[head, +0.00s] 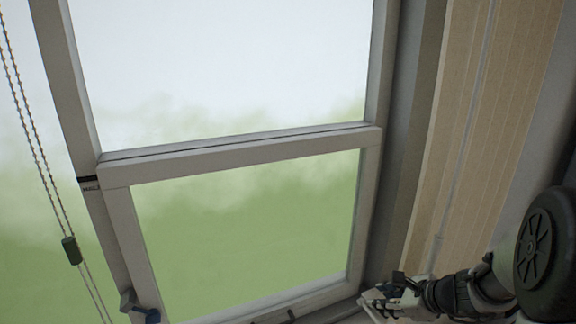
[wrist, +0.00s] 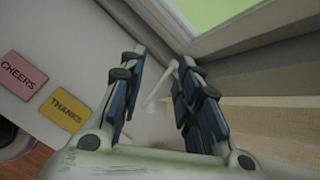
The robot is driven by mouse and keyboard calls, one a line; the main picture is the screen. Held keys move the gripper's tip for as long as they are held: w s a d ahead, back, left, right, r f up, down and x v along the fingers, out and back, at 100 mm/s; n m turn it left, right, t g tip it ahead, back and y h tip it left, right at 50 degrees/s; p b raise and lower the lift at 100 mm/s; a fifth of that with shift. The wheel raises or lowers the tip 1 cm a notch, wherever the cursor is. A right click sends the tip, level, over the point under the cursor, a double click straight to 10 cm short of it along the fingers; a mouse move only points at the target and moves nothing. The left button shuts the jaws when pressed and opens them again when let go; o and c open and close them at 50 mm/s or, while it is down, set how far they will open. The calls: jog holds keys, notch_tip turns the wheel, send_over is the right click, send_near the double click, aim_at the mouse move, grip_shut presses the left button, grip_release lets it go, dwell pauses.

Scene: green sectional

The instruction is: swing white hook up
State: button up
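A thin white piece with a bent end, which looks like the white hook (wrist: 160,86), shows in the wrist view in front of the window corner. It lies in the gap between my fingers, with space on both sides. My gripper (wrist: 157,100) is open, its two blue-padded fingers apart. I cannot tell how deep the hook is between the fingers. In the head view my gripper (head: 375,302) is at the lower right, by the bottom right corner of the window (head: 240,152). I cannot make out the hook in the head view.
A beaded cord (head: 35,140) with a dark weight hangs at the left. A blue-and-grey fitting (head: 138,306) is at the lower left of the window frame. A beige slatted blind (head: 485,130) is at the right. Pink (wrist: 24,74) and yellow (wrist: 67,109) cards lie on a pale surface.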

jog(key=s+a+r+n+g+b, duration=0.1)
jog(key=s+a+r+n+b, duration=0.15)
jog(key=s+a+n, duration=0.4)
jog(key=s+a+r+n+g+b, duration=0.2)
jog(key=s+a+r+n, duration=0.1)
jog(key=s+a+n, duration=0.4)
jog(key=s+d+f+n+h+b, duration=0.1)
jog(key=s+n+h+b, duration=0.3)
jog(key=s+n, duration=0.7)
jog(key=s, duration=0.3)
jog(key=shift+s+f+n, duration=0.2)
jog(key=shift+n, duration=0.15)
